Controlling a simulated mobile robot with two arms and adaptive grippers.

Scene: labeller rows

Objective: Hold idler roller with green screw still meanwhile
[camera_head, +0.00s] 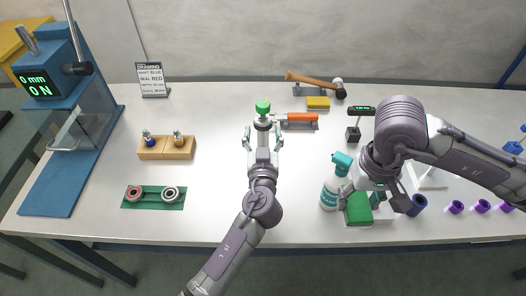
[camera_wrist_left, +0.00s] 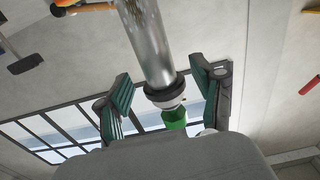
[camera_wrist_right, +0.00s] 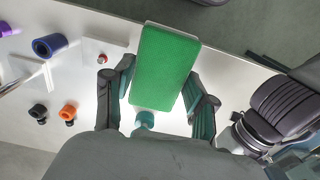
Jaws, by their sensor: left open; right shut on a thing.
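The idler roller is a bright metal cylinder (camera_wrist_left: 148,45) with a dark collar and a green screw (camera_wrist_left: 174,118) at its end. In the head view the green screw (camera_head: 263,107) tops it, near the table's middle. My left gripper (camera_head: 263,140) is open, with its fingers on either side of the roller end in the left wrist view; a gap shows beside the collar. My right gripper (camera_head: 374,198) is shut on a green pad (camera_wrist_right: 165,68), which also shows in the head view (camera_head: 358,209). The roller's far end is out of the left wrist view.
A teal-capped bottle (camera_head: 329,193) stands close left of my right gripper. A wooden block (camera_head: 166,153), green mat (camera_head: 153,204) and blue press (camera_head: 75,120) are left. The front middle table is clear.

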